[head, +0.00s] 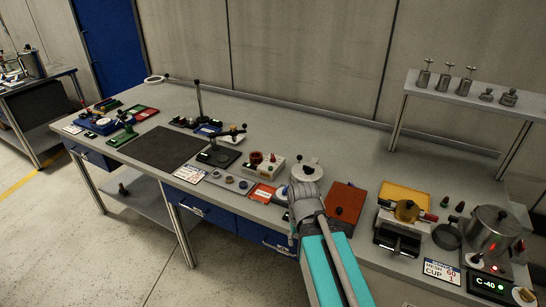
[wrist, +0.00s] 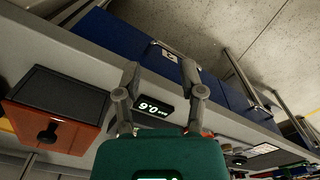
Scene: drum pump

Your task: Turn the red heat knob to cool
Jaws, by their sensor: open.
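My gripper (wrist: 160,75) is open in the wrist view, its two grey fingers apart with nothing between them. In the head view my arm reaches over the middle of the bench, and the fingers are hard to make out there. At the right end of the bench, a heater unit (head: 468,279) with a green display stands beneath a steel pot (head: 494,232). Small red spots glow on it, but I cannot clearly make out a red heat knob. A pale knob (head: 525,295) sits at its front right corner. My gripper is well left of this unit.
A red-brown box with a black knob (head: 346,200) lies right of my arm; it shows in the wrist view (wrist: 55,122). A small display (wrist: 154,107) shows beyond my fingers. A yellow-topped device (head: 405,211) and a raised shelf (head: 460,88) with weights are farther right.

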